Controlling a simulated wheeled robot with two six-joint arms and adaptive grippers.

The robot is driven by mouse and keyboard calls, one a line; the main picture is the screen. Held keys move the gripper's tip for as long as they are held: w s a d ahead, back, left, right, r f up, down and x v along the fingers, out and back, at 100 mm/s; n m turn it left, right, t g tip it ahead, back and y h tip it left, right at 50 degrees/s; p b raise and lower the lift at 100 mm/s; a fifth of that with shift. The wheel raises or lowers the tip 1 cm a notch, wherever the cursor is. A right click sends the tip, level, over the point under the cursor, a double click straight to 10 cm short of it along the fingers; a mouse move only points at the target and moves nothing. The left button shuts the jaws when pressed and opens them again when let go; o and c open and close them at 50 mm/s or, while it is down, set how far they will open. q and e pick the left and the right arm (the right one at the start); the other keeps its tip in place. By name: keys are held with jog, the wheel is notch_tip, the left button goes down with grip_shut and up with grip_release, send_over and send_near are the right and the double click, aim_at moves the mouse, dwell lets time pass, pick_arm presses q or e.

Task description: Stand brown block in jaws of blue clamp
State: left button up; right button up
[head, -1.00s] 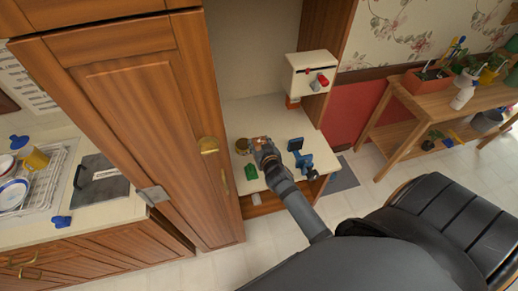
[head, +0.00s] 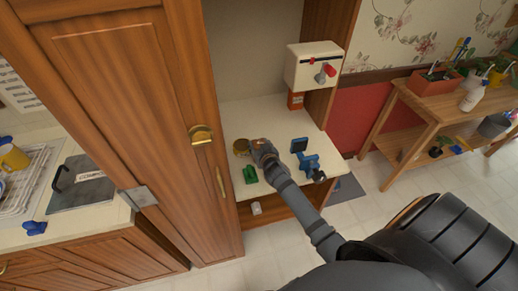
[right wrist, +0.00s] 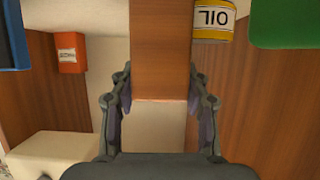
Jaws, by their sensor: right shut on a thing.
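The brown block (right wrist: 160,50) stands between the fingers of my right gripper (right wrist: 160,98) in the right wrist view. The fingers press on both its sides. In the head view my right gripper (head: 260,150) is over the shelf counter, and the block there is mostly hidden by the gripper. The blue clamp (head: 308,161) is on the counter to the right of that gripper, apart from it. A blue edge, likely the clamp, shows at the top left of the right wrist view (right wrist: 12,35). My left gripper is out of view.
A yellow oil can (right wrist: 212,20) and a green object (head: 250,175) are left of the gripper in the head view. An orange box (head: 295,101) stands at the back under a white wall box (head: 315,65). Wooden cabinet doors (head: 130,100) border the counter's left.

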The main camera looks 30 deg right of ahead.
jog(key=o, duration=1.2)
